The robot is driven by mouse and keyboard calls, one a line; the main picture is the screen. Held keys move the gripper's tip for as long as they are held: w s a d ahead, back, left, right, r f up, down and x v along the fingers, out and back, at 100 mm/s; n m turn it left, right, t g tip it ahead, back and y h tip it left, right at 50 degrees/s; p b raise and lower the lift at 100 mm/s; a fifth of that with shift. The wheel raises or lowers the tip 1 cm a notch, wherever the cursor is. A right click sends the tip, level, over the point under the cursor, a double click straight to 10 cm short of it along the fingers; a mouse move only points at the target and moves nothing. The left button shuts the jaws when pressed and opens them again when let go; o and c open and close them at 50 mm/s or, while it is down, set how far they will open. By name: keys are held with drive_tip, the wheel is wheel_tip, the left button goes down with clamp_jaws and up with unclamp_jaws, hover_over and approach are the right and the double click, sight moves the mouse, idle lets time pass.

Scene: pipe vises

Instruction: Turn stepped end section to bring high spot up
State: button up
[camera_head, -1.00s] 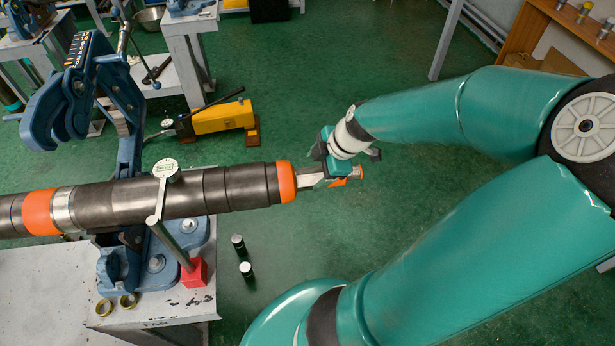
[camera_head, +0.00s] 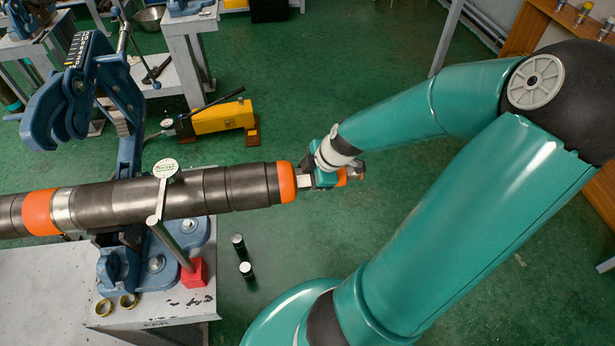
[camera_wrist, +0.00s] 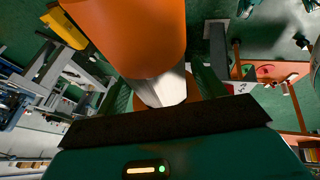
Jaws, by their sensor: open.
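The dark pipe (camera_head: 125,200) lies across the blue vise (camera_head: 122,190), with a stepped end section (camera_head: 235,187) at its right. An orange collar (camera_head: 287,182) and a short bright metal stub (camera_head: 305,182) finish that end. My gripper (camera_head: 311,180) is at the stub, coming from the right, its fingers partly hidden. In the wrist view the orange collar (camera_wrist: 130,35) is above and the stub (camera_wrist: 162,89) points toward my palm between the open fingers (camera_wrist: 165,92). I cannot tell whether they touch the stub. No high spot can be made out.
A round-topped gauge (camera_head: 166,169) with a rod and a red block (camera_head: 194,272) stands at the pipe. Two small black cylinders (camera_head: 246,270) stand below the pipe end. A yellow tool (camera_head: 222,118) lies behind.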

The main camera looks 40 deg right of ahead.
drive_tip(key=c, duration=1)
drive_tip(key=shift+o, duration=0.2)
drive_tip(key=g+y, duration=0.1)
drive_tip(key=g, duration=0.1)
drive_tip(key=m+g+y, duration=0.1)
drive_tip(key=shift+w+g+y, duration=0.25)
drive_tip(key=shift+g+y, duration=0.05)
drive_tip(key=shift+g, duration=0.1)
drive_tip(key=m+g+y, duration=0.1)
drive_tip(key=g+y, duration=0.2)
drive_tip(key=g, duration=0.1)
drive_tip(key=shift+d+f, duration=0.1)
drive_tip(key=shift+d, duration=0.05)
drive_tip(key=g+y, duration=0.1)
drive_tip(key=g, duration=0.1)
drive_tip(key=m+g+y, duration=0.1)
drive_tip(key=y, duration=0.1)
drive_tip(key=shift+w+f+g+y, duration=0.1)
drive_tip(key=shift+f+g+y, duration=0.05)
drive_tip(key=shift+g+y, duration=0.2)
drive_tip(key=shift+m+g+y, duration=0.9)
drive_tip(key=shift+g+y, duration=0.45)
drive_tip(key=shift+y, duration=0.1)
